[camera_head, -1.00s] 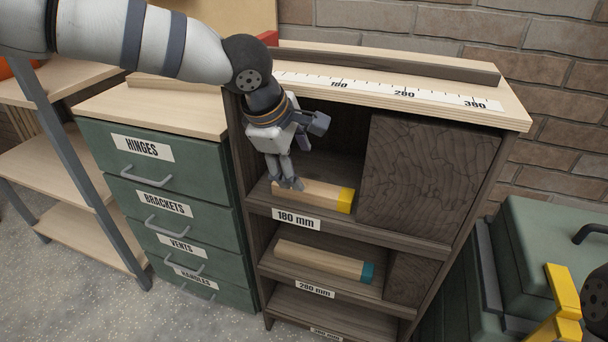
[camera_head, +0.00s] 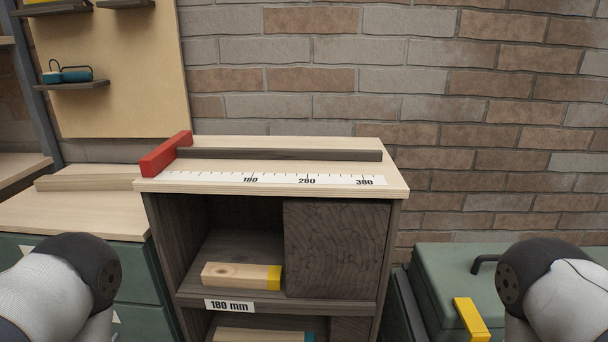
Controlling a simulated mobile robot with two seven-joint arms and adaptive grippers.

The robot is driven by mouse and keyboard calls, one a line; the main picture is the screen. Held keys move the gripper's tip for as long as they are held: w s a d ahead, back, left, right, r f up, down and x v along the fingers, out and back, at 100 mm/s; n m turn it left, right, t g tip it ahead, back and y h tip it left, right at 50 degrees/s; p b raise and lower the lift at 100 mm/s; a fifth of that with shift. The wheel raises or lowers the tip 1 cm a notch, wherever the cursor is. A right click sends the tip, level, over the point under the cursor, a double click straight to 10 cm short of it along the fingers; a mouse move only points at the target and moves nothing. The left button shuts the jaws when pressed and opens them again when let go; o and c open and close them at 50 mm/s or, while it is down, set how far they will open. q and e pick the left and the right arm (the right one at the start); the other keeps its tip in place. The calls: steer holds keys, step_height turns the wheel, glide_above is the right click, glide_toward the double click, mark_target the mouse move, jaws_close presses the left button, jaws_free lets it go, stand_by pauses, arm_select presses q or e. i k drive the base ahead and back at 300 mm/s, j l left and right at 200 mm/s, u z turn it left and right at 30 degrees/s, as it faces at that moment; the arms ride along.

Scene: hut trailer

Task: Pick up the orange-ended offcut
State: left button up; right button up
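No orange-ended offcut shows in this view. A pale wood offcut with a yellow end (camera_head: 241,276) lies in the cabinet's upper compartment, above the "180 mm" label (camera_head: 229,306). A second offcut with a teal end (camera_head: 262,335) shows partly in the compartment below, cut off by the bottom edge. Parts of my two arms show at the lower left and lower right. Both grippers are out of view.
The cabinet top (camera_head: 290,184) carries a ruler strip, a dark fence (camera_head: 280,154) and a red stop block (camera_head: 165,154). A dark panel (camera_head: 336,249) covers the compartment's right side. A green case (camera_head: 445,270) stands at right, a pale bench top (camera_head: 80,212) at left.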

mark_target(116, 181)
steer(key=u, duration=1.25)
steer(key=j, duration=0.15)
